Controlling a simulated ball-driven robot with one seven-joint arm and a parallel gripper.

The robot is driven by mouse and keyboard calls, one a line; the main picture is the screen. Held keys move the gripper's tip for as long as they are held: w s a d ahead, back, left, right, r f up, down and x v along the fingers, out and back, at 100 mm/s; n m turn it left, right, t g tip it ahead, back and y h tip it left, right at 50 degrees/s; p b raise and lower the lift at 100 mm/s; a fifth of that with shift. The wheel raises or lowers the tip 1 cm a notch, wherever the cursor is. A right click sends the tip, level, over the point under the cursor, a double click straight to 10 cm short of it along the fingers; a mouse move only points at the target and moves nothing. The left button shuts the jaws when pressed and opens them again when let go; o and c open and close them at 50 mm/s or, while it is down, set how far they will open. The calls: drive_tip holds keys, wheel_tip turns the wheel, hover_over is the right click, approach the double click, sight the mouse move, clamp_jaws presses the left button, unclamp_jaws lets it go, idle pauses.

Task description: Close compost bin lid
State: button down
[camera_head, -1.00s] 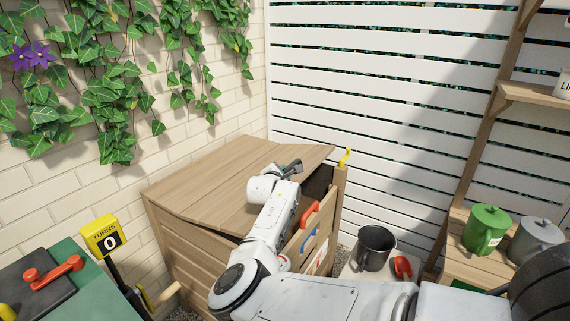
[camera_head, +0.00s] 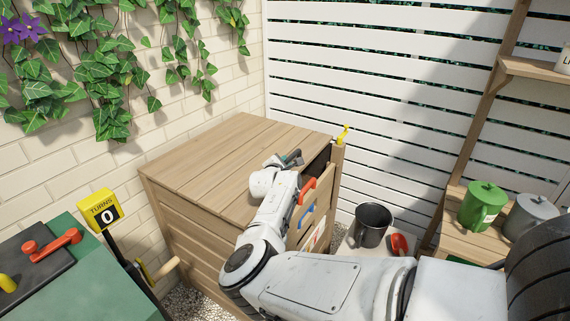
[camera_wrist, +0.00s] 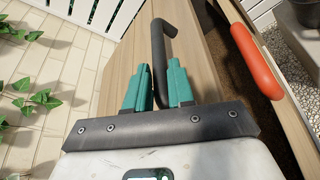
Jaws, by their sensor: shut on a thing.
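The wooden compost bin (camera_head: 190,235) stands in the corner by the brick wall. Its plank lid (camera_head: 215,150) lies nearly level on the left side. A dark gap shows between the lid's right edge and the front panel. My gripper (camera_head: 292,160) is over the lid's right edge. In the wrist view, the teal fingers of my gripper (camera_wrist: 158,88) are shut on the black lid handle (camera_wrist: 160,40). My arm hides part of the lid's near edge and of the bin's front.
A red handle (camera_head: 307,188) is on the bin's front, and a yellow latch (camera_head: 343,135) stands on its far corner post. A dark metal bucket (camera_head: 373,225) stands to the right. A green machine with a red crank (camera_head: 55,245) is at lower left.

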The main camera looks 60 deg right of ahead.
drive_tip(key=c, duration=1.2)
unclamp_jaws()
drive_tip(key=shift+w+a+f, duration=0.1)
drive_tip(key=shift+a+f, duration=0.05)
drive_tip(key=shift+f, duration=0.75)
drive_tip(key=shift+o, duration=0.7)
drive_tip(key=shift+r, duration=0.2)
drive_tip(key=shift+r, duration=0.1)
drive_tip(key=p+v, duration=0.2)
drive_tip(key=v, duration=0.8)
drive_tip(key=shift+a+r, duration=0.1)
drive_tip(key=shift+a, duration=0.15)
